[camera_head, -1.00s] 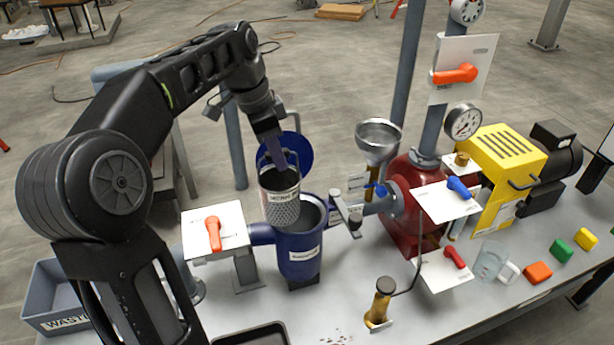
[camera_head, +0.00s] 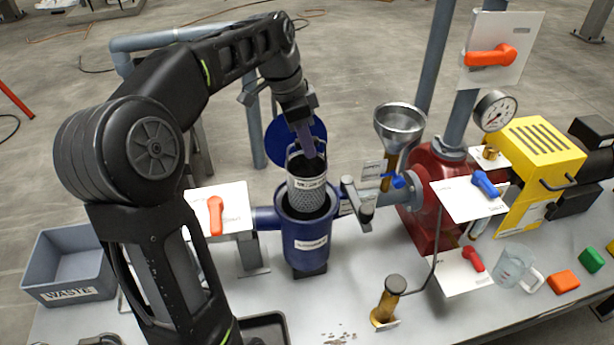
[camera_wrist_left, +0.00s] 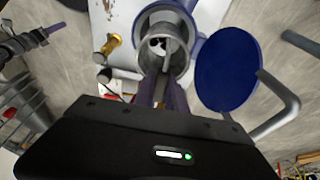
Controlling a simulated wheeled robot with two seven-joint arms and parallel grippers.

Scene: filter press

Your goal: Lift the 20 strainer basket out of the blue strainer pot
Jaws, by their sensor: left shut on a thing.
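The strainer basket (camera_head: 307,191) is a grey perforated cylinder with a label and a dark bail handle. My left gripper (camera_head: 309,148) is shut on the handle from above, and the basket hangs nearly upright. The blue strainer pot (camera_head: 305,245) stands open on the bench. The basket's lower end is at the pot's mouth; I cannot tell how far inside it is. In the left wrist view the basket (camera_wrist_left: 152,50) overlaps the pot's rim, beyond my left fingers (camera_wrist_left: 163,92). What looks like my right gripper (camera_wrist_left: 48,32) shows at that view's left, its jaws unclear.
The blue lid (camera_head: 278,138) stands open behind the pot. A lever (camera_head: 362,200) and funnel (camera_head: 399,122) are close on the right. An orange valve handle (camera_head: 216,215) is left of the pot. A grey waste bin (camera_head: 70,265) stands at the left.

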